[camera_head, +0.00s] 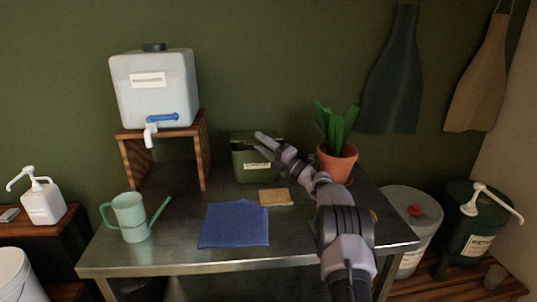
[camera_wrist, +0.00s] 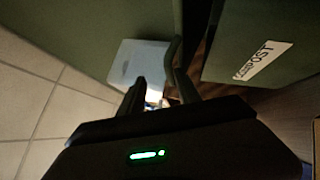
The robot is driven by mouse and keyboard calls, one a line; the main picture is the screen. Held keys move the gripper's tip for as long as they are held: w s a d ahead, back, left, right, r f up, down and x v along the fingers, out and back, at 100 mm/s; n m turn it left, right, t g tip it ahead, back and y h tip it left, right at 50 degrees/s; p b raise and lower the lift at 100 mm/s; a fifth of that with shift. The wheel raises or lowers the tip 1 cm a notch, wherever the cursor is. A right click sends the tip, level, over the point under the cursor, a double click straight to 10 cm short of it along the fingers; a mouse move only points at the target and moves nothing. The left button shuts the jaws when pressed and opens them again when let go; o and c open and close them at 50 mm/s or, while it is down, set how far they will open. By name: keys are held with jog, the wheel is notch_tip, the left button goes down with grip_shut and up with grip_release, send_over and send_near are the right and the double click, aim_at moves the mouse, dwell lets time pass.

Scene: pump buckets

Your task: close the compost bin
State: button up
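The compost bin (camera_head: 246,168) is a dark green box with a pale label, standing at the back of the metal table. It also shows at the upper right of the wrist view (camera_wrist: 285,45), labelled COMPOST and turned sideways. A thin green edge beside it there may be its lid; I cannot tell clearly how far the lid is raised. My gripper (camera_head: 262,143) is at the bin's top, in front of its upper part and hiding some of it. In the wrist view, the two fingers (camera_wrist: 158,88) are apart, and I see nothing held firmly between them.
A potted plant (camera_head: 337,165) stands close to the right of the bin. A water tank (camera_head: 155,95) sits on a wooden stand (camera_head: 133,160) to the left. A sponge (camera_head: 275,197), blue cloth (camera_head: 234,224) and watering can (camera_head: 131,218) lie or stand in front.

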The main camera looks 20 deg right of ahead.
jog(key=s+a+r+p, duration=0.1)
jog(key=s+a+p, duration=0.2)
jog(key=s, duration=1.1)
jog(key=shift+a+r, duration=0.25)
jog(key=shift+r, duration=0.05)
notch_tip(320, 180, up, 11)
jog(key=s+a+m+g+h, duration=0.25)
jog(key=m+h, duration=0.85)
jog(key=m, duration=0.6)
jog(key=s+a+f+m+g+y, duration=0.1)
jog(key=s+a+f+m+g, duration=0.2)
jog(key=s, duration=0.9)
jog(key=s+a+f+m+g+y, duration=0.1)
jog(key=s+a+f+m+g, duration=0.3)
jog(key=s+a, duration=0.5)
jog(key=s+a+f+m+g+y, duration=0.1)
jog(key=s+a+f+m+g, duration=0.3)
jog(key=s, duration=1.2)
notch_tip(320, 180, down, 2)
jog(key=a+m, duration=0.2)
jog(key=m, duration=0.1)
